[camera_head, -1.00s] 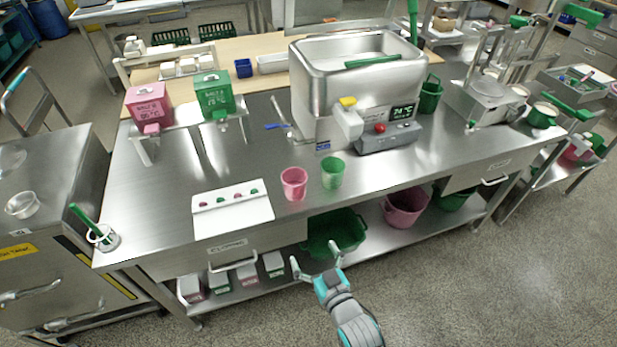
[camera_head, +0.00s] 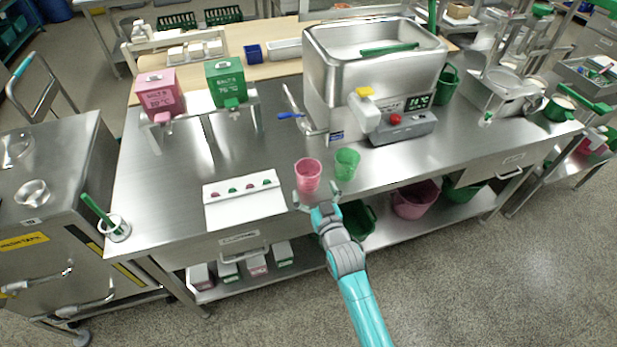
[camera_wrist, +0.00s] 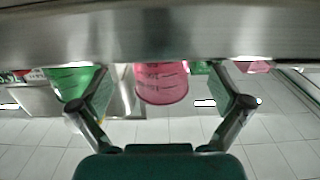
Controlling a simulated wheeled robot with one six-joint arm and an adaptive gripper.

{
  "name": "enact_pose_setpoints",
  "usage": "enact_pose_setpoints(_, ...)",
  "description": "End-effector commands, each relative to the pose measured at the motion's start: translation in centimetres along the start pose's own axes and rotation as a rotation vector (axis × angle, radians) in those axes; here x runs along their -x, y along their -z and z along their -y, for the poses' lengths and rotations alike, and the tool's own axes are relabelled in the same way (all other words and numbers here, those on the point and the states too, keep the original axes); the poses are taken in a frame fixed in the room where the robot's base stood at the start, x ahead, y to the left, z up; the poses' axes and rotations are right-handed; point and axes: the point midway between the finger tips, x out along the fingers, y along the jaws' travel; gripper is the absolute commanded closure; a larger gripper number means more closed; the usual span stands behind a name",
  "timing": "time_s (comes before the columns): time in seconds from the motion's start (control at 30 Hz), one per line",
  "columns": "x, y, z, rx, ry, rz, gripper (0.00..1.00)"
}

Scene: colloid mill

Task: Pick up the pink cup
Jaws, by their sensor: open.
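The pink cup (camera_head: 308,175) stands upright near the front edge of the steel table. A green cup (camera_head: 347,163) stands to its right. My gripper (camera_head: 318,196) is open and empty at the table's front edge, just in front of the pink cup. The wrist view looks upside down. In it, the pink cup (camera_wrist: 162,84) lies between my two spread fingers, farther out and apart from them as far as I can tell. The green cup (camera_wrist: 75,82) is by the left finger there.
A white panel (camera_head: 245,207) with pink and green knobs lies left of the cups. The steel mill tank (camera_head: 330,85) stands behind them. Pink (camera_head: 160,92) and green (camera_head: 227,82) salt dispensers stand at the back left. Bins sit on the lower shelf.

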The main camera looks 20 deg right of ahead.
Motion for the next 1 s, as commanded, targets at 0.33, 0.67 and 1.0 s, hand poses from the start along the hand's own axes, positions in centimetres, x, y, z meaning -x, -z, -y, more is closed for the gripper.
enact_pose_setpoints(0.33,-4.2,0.2,0.0,0.0,0.0,-0.001,0.0)
enact_pose_setpoints(0.67,-5.0,0.1,0.0,0.0,0.0,0.0,0.0)
enact_pose_setpoints(1.0,-4.9,0.1,0.0,0.0,0.0,-0.001,0.67)
